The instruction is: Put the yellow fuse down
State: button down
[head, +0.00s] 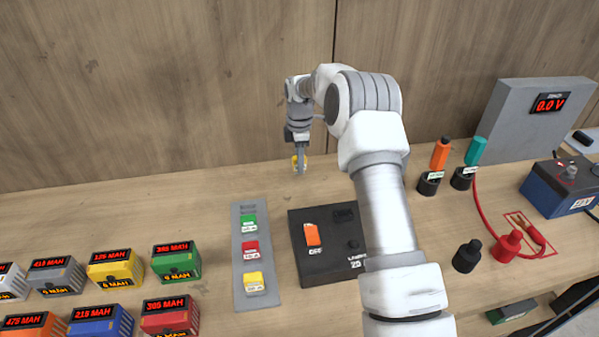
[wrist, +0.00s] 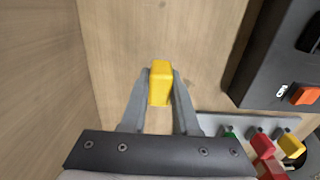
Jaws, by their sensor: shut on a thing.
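The yellow fuse (wrist: 160,84) is between the two fingers of my gripper (wrist: 160,90) in the wrist view. My gripper is shut on it. In the head view my gripper (head: 300,152) points down near the wooden back wall, with the fuse (head: 299,163) at its tip, behind the black box. Bare wood is below the fuse in the wrist view. Whether the fuse touches the table cannot be told.
A grey strip (head: 240,290) holds a green (head: 248,223), a red (head: 250,249) and another yellow fuse (head: 254,283). A black box (head: 330,272) with an orange switch (head: 312,235) stands to its right. Several coloured batteries fill the front left. Wood at the back left is clear.

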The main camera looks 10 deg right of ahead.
jog(key=shift+f, duration=2)
jog(key=shift+f, duration=0.15)
jog(key=c, duration=0.7)
grip_release()
jog(key=shift+o, duration=0.2)
